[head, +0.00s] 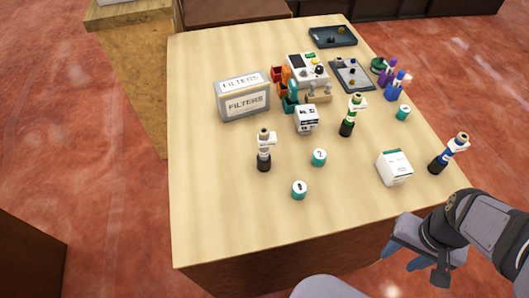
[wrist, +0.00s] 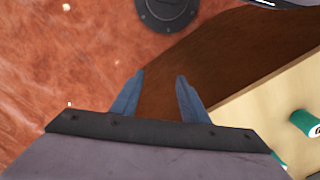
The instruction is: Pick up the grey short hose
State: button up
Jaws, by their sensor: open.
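The grey short hose appears to be the upright piece (head: 264,154) with a black base, grey-white middle and tan top, standing at the front left of the table (head: 215,215) in the head view. Its exact parts are too small to tell. My gripper (head: 403,257) is off the table's front right edge, far to the right of that piece. In the wrist view my gripper (wrist: 160,80) has its two blue fingers apart with nothing between them. The wrist view does not show the grey piece.
Similar upright pieces stand nearby, one green (head: 347,122) and one blue (head: 442,158). Teal-sided round pieces (head: 299,190) (head: 319,157) and a white box (head: 394,167) lie to the right. A filters box (head: 243,97) and a machine (head: 307,72) stand behind. The front left tabletop is clear.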

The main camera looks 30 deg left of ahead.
aim_at(260, 135)
jog(key=w+a+r+n+t+h+p, duration=0.45)
jog(key=w+a+r+n, duration=0.35)
jog(key=n, duration=0.6)
jog(key=w+a+r+n+t+h+p, duration=0.3)
jog(key=w+a+r+n+t+h, duration=0.3)
jog(key=a+n, duration=0.6)
jog(key=s+a+n+t+y+b, duration=0.2)
jog(key=s+a+n, duration=0.1)
jog(key=a, duration=0.3)
jog(key=s+a+n+t+y+b, duration=0.2)
jog(key=s+a+n+t+y, duration=0.1)
jog(key=a, duration=0.3)
jog(key=s+a+r+n+t+y+b, duration=0.1)
jog(key=s+a+n+t+y+b, duration=0.2)
jog(key=a, duration=0.3)
jog(key=shift+s+a+n, duration=0.3)
jog(key=shift+s+a, duration=0.05)
jog(key=shift+s, duration=0.25)
jog(key=shift+s+a+f+m+g+y+b, duration=0.15)
jog(key=shift+s+a+f+m+y+b, duration=0.1)
jog(key=shift+s+f+b, duration=0.25)
jog(key=shift+s+a+f+m+g+y+b, duration=0.15)
jog(key=shift+s+a+f+y+b, duration=0.1)
jog(key=shift+s+f, duration=0.3)
jog(key=w+p, duration=0.2)
jog(key=w, duration=0.5)
jog(key=shift+d+p, duration=0.4)
